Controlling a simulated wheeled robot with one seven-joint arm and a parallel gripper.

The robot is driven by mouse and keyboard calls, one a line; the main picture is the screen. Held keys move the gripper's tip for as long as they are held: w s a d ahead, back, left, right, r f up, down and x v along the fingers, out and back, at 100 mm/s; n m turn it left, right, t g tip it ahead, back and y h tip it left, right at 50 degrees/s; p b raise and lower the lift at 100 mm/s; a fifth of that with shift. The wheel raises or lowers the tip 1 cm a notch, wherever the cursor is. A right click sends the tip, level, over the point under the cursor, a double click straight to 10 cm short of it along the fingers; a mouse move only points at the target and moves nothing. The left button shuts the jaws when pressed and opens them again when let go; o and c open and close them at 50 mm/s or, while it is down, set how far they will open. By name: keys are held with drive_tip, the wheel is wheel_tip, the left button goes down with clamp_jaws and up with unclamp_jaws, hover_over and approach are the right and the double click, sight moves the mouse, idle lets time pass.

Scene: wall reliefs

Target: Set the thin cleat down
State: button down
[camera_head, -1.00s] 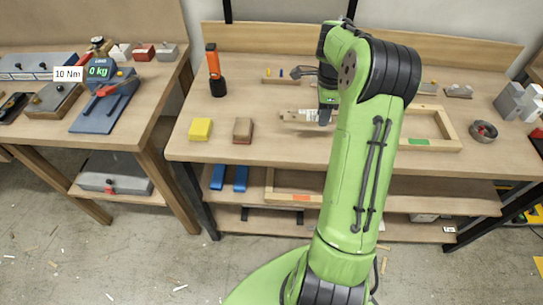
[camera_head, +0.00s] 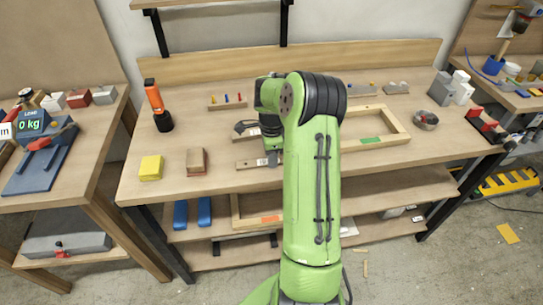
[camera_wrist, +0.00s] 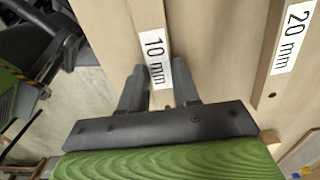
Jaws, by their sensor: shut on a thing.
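The thin cleat (camera_wrist: 152,40) is a narrow pale wood strip with a white "10 mm" label. My gripper (camera_wrist: 158,72) is shut on it, one dark finger at each side of its near end. In the head view the cleat (camera_head: 247,164) sticks out left from my gripper (camera_head: 270,154), over the front part of the workbench (camera_head: 330,175). I cannot tell whether it touches the top. A second cleat labelled "20 mm" (camera_wrist: 286,45) lies apart to the right in the wrist view.
A yellow block (camera_head: 151,168), a red-brown block (camera_head: 196,162) and an orange-and-black torch (camera_head: 157,105) stand left of the cleat. A peg strip (camera_head: 227,102) lies behind. A wooden frame (camera_head: 398,124) and round dish (camera_head: 425,120) lie right. The bench's front edge is close.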

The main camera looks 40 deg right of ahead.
drive_tip(key=c, duration=0.8)
unclamp_jaws()
wheel_tip(320, 180, up, 12)
drive_tip(key=p, duration=0.3)
drive_tip(key=s+a+r+n+h, duration=0.1)
drive_tip(key=a+r+n+h, duration=0.1)
drive_tip(key=a+r+n, duration=0.5)
drive_tip(key=s+a+r+n+t, duration=0.1)
drive_tip(key=s+a+r+n, duration=0.2)
drive_tip(key=a, duration=0.2)
drive_tip(key=s+a+r+n+t, duration=0.2)
drive_tip(key=s+a+n, duration=0.1)
drive_tip(key=a, duration=0.3)
drive_tip(key=s+a+f+n+t+y, duration=0.1)
drive_tip(key=s+a+n+t+y, duration=0.1)
drive_tip(key=s+a+n, duration=0.7)
drive_tip(key=s+n, duration=0.2)
drive_tip(key=s, duration=0.1)
drive_tip(key=shift+s+f+n+t, duration=0.25)
drive_tip(key=shift+f+n+t, duration=0.05)
drive_tip(key=shift+n, duration=0.1)
